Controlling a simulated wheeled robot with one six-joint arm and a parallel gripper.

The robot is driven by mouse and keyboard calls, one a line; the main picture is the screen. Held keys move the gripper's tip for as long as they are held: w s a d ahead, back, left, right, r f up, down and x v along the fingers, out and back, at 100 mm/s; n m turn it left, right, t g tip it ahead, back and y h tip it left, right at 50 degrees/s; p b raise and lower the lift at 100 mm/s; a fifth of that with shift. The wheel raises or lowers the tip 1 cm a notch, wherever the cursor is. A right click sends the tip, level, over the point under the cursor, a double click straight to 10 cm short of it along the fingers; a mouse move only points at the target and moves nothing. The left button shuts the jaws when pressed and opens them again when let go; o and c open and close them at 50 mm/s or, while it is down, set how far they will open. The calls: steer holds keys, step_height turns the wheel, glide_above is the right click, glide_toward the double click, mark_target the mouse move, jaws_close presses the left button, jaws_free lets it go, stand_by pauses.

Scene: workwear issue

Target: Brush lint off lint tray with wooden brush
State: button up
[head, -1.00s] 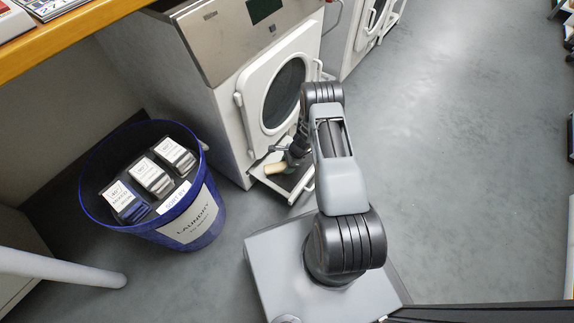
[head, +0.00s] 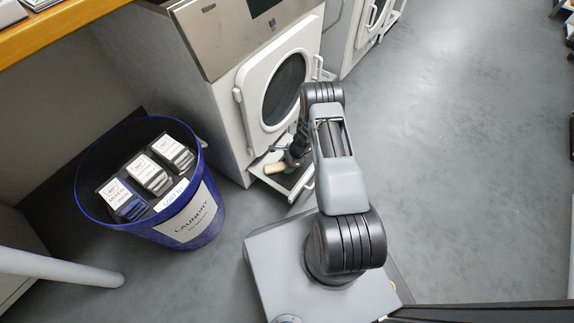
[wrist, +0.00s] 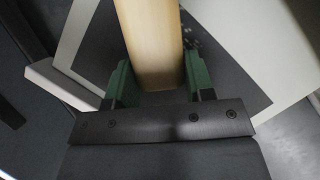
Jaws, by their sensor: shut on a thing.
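The wooden brush (wrist: 150,40) is between the green fingers of my gripper (wrist: 155,85) in the wrist view, and the fingers are shut on its pale wood. In the head view the brush (head: 275,168) shows as a short pale piece at the tray's left side. The lint tray (head: 299,190) is pulled out at the foot of the white machine, under its round door. Its dark bed shows beneath the brush in the wrist view (wrist: 225,75). Small dark grey bits of lint (wrist: 190,42) lie just right of the brush. The brush's far end is out of view.
The white machine (head: 225,110) with its round door stands directly behind the tray. A blue laundry bin (head: 205,225) with labelled compartments stands to the left. A wooden counter (head: 60,35) crosses the upper left. The grey floor (head: 460,150) on the right is clear.

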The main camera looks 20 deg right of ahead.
steer(key=shift+w+d+b, duration=0.5)
steer(key=shift+w+d, duration=0.05)
steer(key=shift+d, duration=0.3)
steer(key=shift+w+d+b, duration=0.5)
steer(key=shift+w+d, duration=0.05)
steer(key=shift+d, duration=0.25)
steer(key=shift+s+a, duration=0.45)
steer(key=shift+a, duration=0.25)
steer(key=shift+s+a, duration=0.45)
steer(key=shift+a, duration=0.2)
steer(key=shift+s+a+f, duration=0.2)
steer(key=shift+s+a, duration=0.15)
steer(key=shift+a, duration=0.05)
steer(key=shift+p, duration=0.3)
steer(key=shift+r, duration=0.1)
steer(key=shift+w+r+p, duration=0.1)
steer(key=shift+r+p, duration=2.1)
steer(key=shift+r, duration=0.8)
steer(key=shift+r, duration=0.1)
steer(key=shift+r+p, duration=0.95)
steer(key=shift+r, duration=0.45)
